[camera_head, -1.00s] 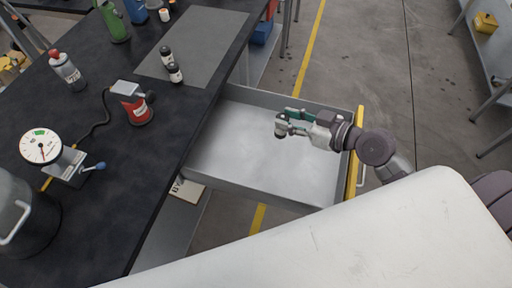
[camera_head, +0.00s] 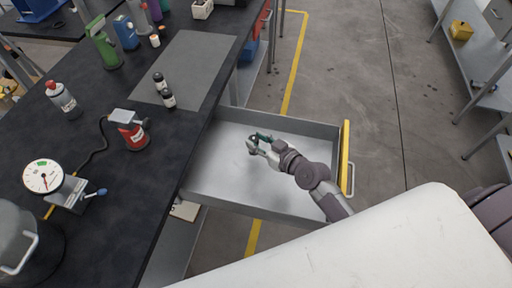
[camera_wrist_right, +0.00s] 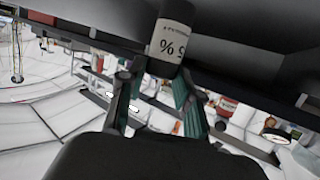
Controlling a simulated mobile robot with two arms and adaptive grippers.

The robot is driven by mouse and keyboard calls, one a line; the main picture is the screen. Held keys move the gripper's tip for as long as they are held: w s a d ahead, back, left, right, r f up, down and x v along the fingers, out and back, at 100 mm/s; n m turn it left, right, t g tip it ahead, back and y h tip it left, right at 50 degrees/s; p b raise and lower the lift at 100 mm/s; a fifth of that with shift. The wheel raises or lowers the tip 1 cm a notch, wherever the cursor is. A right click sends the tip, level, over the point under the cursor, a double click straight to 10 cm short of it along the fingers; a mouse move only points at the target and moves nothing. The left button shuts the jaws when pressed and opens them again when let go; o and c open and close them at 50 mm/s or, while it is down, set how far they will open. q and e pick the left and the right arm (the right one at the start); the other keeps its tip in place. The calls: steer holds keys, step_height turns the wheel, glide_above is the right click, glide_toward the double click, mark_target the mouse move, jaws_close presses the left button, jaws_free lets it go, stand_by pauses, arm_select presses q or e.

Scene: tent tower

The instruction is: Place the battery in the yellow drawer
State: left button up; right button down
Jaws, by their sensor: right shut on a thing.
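The yellow drawer (camera_head: 345,160) is pulled out from the workbench, with a grey metal inside and a yellow front. Its floor looks bare around my arm. My right gripper (camera_head: 259,142) is over the drawer's interior, near its middle. It is shut on the battery, a dark cylinder with a white printed label that shows best in the right wrist view (camera_wrist_right: 173,38), between the fingertips. In the head view the battery is small and partly hidden by the gripper. I cannot tell whether it touches the drawer floor. My left gripper is not in view.
A red device (camera_head: 134,137), a dial gauge (camera_head: 43,176) and a green bottle (camera_head: 105,48) also stand there. Open floor lies beyond the drawer.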

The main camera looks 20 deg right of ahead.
steer(key=shift+w+a+f, duration=0.15)
steer(key=shift+w+a, duration=0.05)
steer(key=shift+w, duration=0.05)
steer(key=shift+f+b, duration=0.55)
steer(key=shift+f, duration=1.45)
steer(key=shift+f, duration=0.15)
steer(key=c, duration=0.8)
jaws_free()
